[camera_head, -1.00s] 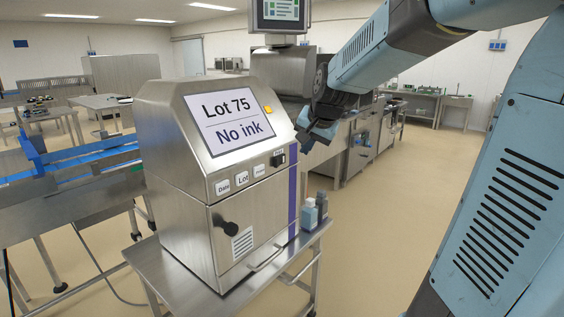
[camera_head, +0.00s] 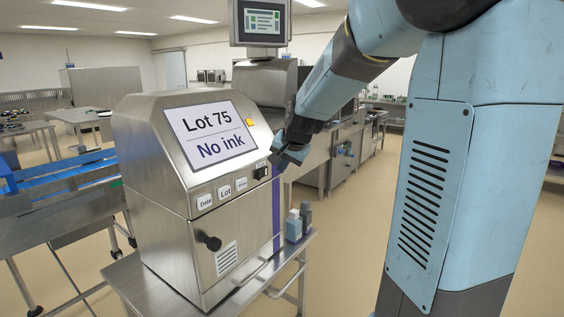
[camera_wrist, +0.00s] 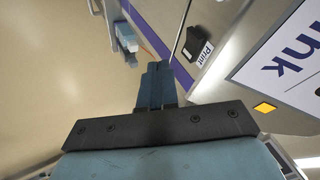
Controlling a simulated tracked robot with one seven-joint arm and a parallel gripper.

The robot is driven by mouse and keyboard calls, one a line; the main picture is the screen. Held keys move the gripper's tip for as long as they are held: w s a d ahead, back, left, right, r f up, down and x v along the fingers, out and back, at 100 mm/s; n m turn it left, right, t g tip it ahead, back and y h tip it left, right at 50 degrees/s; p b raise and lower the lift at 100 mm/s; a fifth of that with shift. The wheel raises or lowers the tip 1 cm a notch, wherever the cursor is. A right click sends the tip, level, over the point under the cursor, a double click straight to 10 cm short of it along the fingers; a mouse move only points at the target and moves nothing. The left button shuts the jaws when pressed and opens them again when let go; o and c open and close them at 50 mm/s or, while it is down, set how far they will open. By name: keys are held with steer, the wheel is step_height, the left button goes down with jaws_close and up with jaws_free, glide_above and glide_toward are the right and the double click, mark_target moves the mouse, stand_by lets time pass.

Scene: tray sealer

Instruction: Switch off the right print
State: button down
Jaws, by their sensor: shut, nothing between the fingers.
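The printer (camera_head: 160,200) is a steel cabinet on a small steel table; its screen (camera_head: 212,137) reads "Lot 75" and "No ink". The black print switch (camera_head: 261,172) sits at the right end of the button row. In the wrist view the switch (camera_wrist: 195,45) shows beside a label reading "Print". My gripper (camera_head: 284,157) is shut and empty, just to the right of the printer's front edge, near the switch. In the wrist view my fingertips (camera_wrist: 157,66) are together, pointing near the switch with a gap between. The switch's exact position is hard to tell.
Buttons labelled Date (camera_head: 205,201) and Lot (camera_head: 225,192) sit left of the switch. An orange light (camera_head: 251,122) is by the screen. A black knob (camera_head: 209,241) sticks out below. Two small bottles (camera_head: 298,222) stand on the table's right end. Open floor lies to the right.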

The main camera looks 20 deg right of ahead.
mark_target(262, 178)
steer(key=w+a+f, duration=0.3)
steer(key=w+f, duration=0.1)
steer(key=w, duration=0.2)
steer(key=shift+w+f, duration=0.2)
steer(key=shift+f, duration=0.1)
steer(key=shift+a, duration=0.1)
steer(key=shift+w+a+r, duration=0.1)
steer(key=shift+w+a, duration=0.05)
steer(key=shift+a, duration=0.25)
steer(key=shift+d, duration=0.1)
steer(key=shift+w+d, duration=0.2)
steer(key=shift+d, duration=0.55)
